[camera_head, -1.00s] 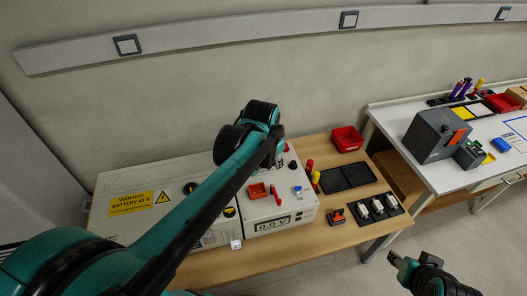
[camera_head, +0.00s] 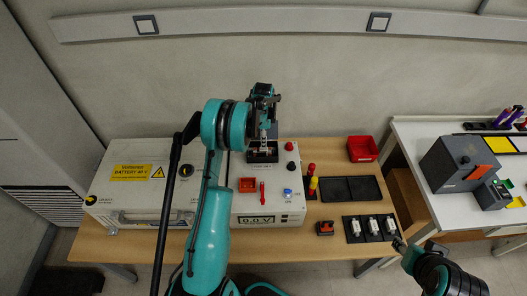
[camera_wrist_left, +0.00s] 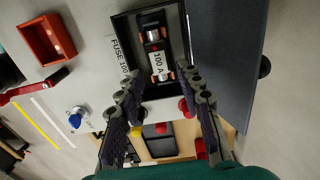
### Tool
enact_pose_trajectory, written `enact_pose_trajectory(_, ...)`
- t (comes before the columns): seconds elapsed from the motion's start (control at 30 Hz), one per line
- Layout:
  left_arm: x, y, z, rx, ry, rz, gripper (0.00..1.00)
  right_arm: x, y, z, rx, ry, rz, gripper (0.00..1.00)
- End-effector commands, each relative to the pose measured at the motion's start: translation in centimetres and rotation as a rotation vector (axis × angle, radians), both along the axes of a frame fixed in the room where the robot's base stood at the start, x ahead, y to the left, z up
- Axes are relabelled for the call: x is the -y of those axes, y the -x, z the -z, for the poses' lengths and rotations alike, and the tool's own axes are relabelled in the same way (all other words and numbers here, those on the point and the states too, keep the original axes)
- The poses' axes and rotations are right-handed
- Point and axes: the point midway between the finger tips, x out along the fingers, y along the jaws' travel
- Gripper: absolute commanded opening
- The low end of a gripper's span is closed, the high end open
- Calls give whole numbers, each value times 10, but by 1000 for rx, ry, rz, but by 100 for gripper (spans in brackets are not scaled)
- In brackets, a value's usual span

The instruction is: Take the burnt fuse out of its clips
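The fuse (camera_wrist_left: 157,58) sits in its clips in a black open holder (camera_wrist_left: 121,27) on the battery box, beside a "FUSE 100" label. It has metal ends, a white "100 A" band and a dark and reddish patch. In the head view the holder (camera_head: 262,157) is at the box's back right. My left gripper (camera_wrist_left: 160,82) is open and empty, its two dark fingers apart just short of the fuse's near end. In the head view my left gripper (camera_head: 264,128) is over the holder. My right gripper (camera_head: 402,246) is low at the right, too small to read.
On the box are a red tray (camera_head: 247,185), a red lever (camera_head: 262,192) and a 0.0 V display (camera_head: 256,220). A dark raised panel (camera_wrist_left: 228,60) stands close beside the holder. Several spare fuses (camera_head: 372,228) and a black tray (camera_head: 350,189) are on the table.

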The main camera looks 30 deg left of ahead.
Motion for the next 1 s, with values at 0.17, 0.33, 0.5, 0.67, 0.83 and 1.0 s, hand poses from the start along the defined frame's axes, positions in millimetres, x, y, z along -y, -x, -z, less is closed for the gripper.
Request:
enact_pose_trajectory(0.17, 0, 1, 20, 1, -1, -1, 36, 0, 0, 6, 0, 0, 0, 40)
enact_pose_trajectory(0.33, -2, 3, 41, 1, -1, -2, 36, 0, 0, 13, 0, 0, 0, 40)
enact_pose_trajectory(0.5, -3, 4, 65, 1, -1, -2, 36, 0, 0, 19, 0, 0, 0, 40)
enact_pose_trajectory(0.67, -3, 4, 68, 1, -1, -2, 36, 0, 0, 19, 0, 0, 0, 40)
enact_pose_trajectory(0.83, -3, 4, 67, 1, -1, -2, 15, 0, 0, 19, 0, 0, 0, 40)
enact_pose_trajectory(1.0, -3, 4, 67, 1, -1, -2, 0, 0, 0, 19, 0, 0, 0, 40)
